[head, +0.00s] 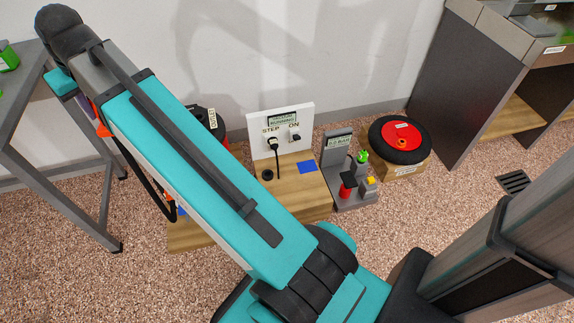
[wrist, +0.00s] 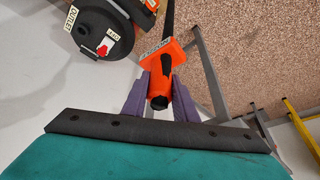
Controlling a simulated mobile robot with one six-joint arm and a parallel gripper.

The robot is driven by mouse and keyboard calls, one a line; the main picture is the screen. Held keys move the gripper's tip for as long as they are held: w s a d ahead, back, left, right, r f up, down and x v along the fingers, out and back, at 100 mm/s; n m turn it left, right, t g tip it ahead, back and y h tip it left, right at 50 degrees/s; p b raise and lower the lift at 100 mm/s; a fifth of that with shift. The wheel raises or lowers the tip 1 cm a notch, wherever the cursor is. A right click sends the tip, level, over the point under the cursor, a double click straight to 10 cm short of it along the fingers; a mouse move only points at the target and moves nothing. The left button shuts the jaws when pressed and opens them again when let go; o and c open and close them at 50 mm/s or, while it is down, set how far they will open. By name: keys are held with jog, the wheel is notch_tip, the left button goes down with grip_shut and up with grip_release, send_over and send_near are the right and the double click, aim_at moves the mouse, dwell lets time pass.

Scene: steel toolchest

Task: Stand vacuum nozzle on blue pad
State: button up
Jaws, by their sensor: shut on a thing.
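My gripper (wrist: 160,88) has its purple fingers closed on the vacuum nozzle (wrist: 168,56), an orange and black piece with a labelled orange plate and a dark tube running from it. In the head view my gripper (head: 90,108) is at the left, and only a bit of orange nozzle (head: 103,130) shows past my arm. A blue pad (head: 307,167) lies bare on the wooden board (head: 290,187); the gripper is well to its left. A second blue patch (head: 181,211) shows beside my arm. The black vacuum drum (wrist: 105,35) has a red switch by an OFF label.
A white panel (head: 262,128) with a plug and display stands behind the board. Right of it are a grey gauge stand (head: 337,157) and a red-black wheel (head: 400,138). A grey table frame (head: 60,200) stands left. My arm hides much of the board.

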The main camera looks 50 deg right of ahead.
jog(key=shift+a, duration=0.1)
jog(key=shift+f, duration=0.15)
jog(key=s+d+f+n+b, duration=0.1)
jog(key=s+d+f+b, duration=0.3)
jog(key=d+f, duration=1.15)
jog(key=s+d+f+b, duration=0.2)
jog(key=s+d+f, duration=0.5)
jog(key=d+f, duration=0.85)
jog(key=s+d+f+b, duration=0.3)
jog(key=s+d+f, duration=0.7)
jog(key=s, duration=0.4)
jog(key=s+d+f+b, duration=0.3)
jog(key=s+d+f, duration=0.6)
jog(key=s, duration=0.5)
notch_tip(320, 180, down, 2)
jog(key=shift+s+d+f+n+y, duration=0.15)
jog(key=shift+s+d+n+y, duration=0.15)
jog(key=shift+s+d+n, duration=0.1)
jog(key=shift+w, duration=0.1)
jog(key=w+d+f+b, duration=0.1)
jog(key=w+d+b, duration=0.3)
jog(key=w+d, duration=0.3)
jog(key=w, duration=0.5)
jog(key=shift+w+d+f+b, duration=0.2)
jog(key=shift+w+b, duration=0.1)
jog(key=shift+w, duration=0.1)
